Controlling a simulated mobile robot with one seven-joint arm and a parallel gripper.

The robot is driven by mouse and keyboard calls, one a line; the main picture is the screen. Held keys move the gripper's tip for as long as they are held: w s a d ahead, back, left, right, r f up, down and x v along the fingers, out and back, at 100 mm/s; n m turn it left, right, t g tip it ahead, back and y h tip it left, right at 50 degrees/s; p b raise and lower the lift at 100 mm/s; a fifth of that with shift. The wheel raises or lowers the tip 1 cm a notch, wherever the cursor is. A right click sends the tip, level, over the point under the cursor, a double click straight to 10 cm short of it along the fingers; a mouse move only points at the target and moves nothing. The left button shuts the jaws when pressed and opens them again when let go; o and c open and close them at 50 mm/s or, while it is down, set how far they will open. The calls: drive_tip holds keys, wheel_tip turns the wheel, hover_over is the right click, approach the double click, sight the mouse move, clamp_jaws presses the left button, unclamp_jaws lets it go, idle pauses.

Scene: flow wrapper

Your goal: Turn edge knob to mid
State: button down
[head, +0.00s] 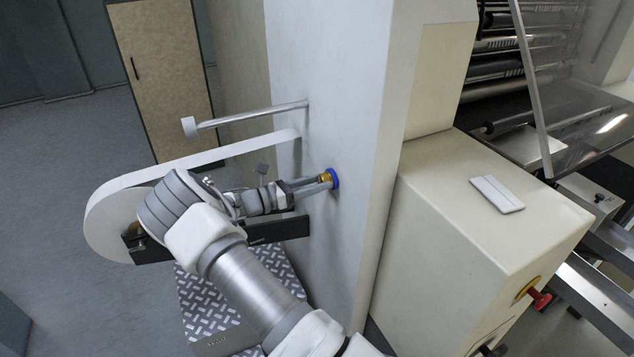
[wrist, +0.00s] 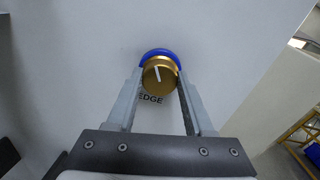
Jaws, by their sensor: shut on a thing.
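The edge knob (wrist: 160,76) is a brass-coloured round knob with a white pointer line and a blue collar (wrist: 152,54) behind it. It sits on the grey-white machine wall, above the label "EDGE" (wrist: 150,99). In the wrist view the white line points up and slightly left. My gripper (wrist: 158,80) is shut on the knob, one finger on each side. In the head view my gripper (head: 322,182) reaches the wall, where the blue collar (head: 333,178) shows around the mostly hidden knob.
A film roll (head: 110,215) and a rod with a knobbed end (head: 250,115) stick out left of the wall, close to my arm. A cream cabinet (head: 470,240) with a red knob (head: 540,298) stands at right. A tread-plate step (head: 205,305) lies below my arm.

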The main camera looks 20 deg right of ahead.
drive_tip(key=n+p, duration=0.1)
drive_tip(key=n, duration=0.5)
drive_tip(key=n+p, duration=0.1)
drive_tip(key=n, duration=0.4)
drive_tip(key=shift+n, duration=0.3)
idle(0.4)
drive_tip(key=shift+c, duration=1.4)
unclamp_jaws()
drive_tip(key=a+b, duration=0.4)
drive_tip(key=a, duration=1.3)
drive_tip(key=shift+s+a, duration=0.25)
drive_tip(key=shift+a, duration=0.05)
